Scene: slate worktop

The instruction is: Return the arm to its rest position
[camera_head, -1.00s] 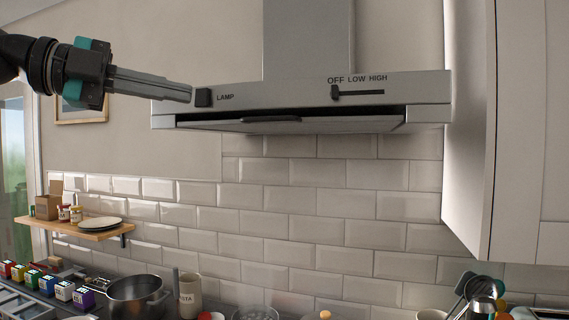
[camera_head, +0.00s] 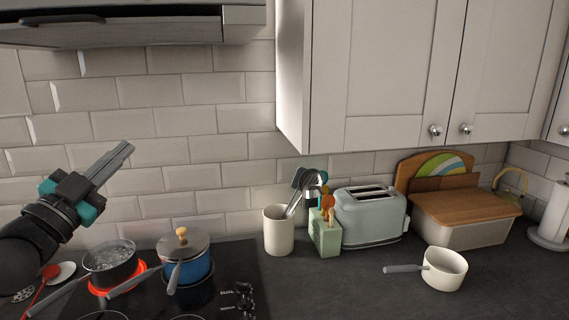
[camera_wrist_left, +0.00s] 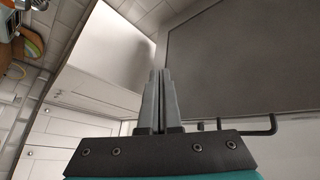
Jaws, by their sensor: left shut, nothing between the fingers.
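My left gripper (camera_head: 117,160) is in the head view at the left, raised in front of the tiled wall and above the hob. Its fingers point up and to the right. They are together and hold nothing. The left wrist view also shows the closed fingers (camera_wrist_left: 159,100), with nothing between them. My right gripper is in neither view.
The range hood (camera_head: 130,28) overhangs at upper left. Below are a boiling pot (camera_head: 110,262) on a glowing ring and a lidded blue pot (camera_head: 186,268). A utensil crock (camera_head: 279,232), toaster (camera_head: 370,220), bread box (camera_head: 465,232) and white saucepan (camera_head: 444,268) stand right.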

